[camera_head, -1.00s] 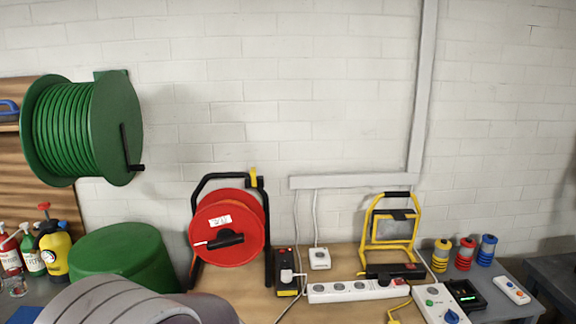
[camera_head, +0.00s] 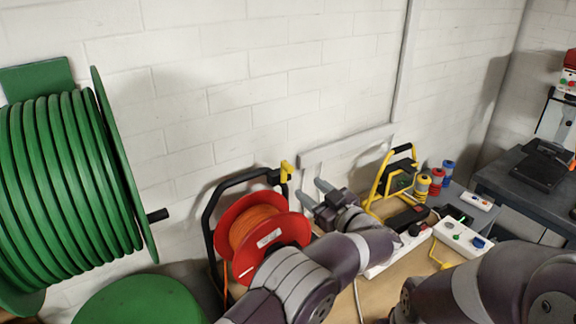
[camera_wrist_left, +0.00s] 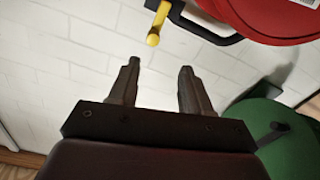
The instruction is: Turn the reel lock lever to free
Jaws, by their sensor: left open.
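The cable reel has red flanges (camera_head: 252,262) and an orange cable, and it stands in a black frame (camera_head: 213,212). The yellow lock lever (camera_head: 286,170) sits at the frame's top right corner. In the left wrist view the lever (camera_wrist_left: 155,32) shows beyond my fingertips, with its rounded end towards them. My left gripper (camera_head: 312,191) is open and empty, to the right of the lever and apart from it. Both fingers (camera_wrist_left: 160,66) show in the wrist view with nothing between them. My right arm shows at the lower right, but its gripper is out of view.
A big green hose reel (camera_head: 70,190) hangs at the left, above a green bin (camera_head: 140,303). Right of my left gripper stand a yellow work lamp (camera_head: 385,185) and a white power strip (camera_head: 395,256). The brick wall (camera_head: 250,90) is close behind the reel.

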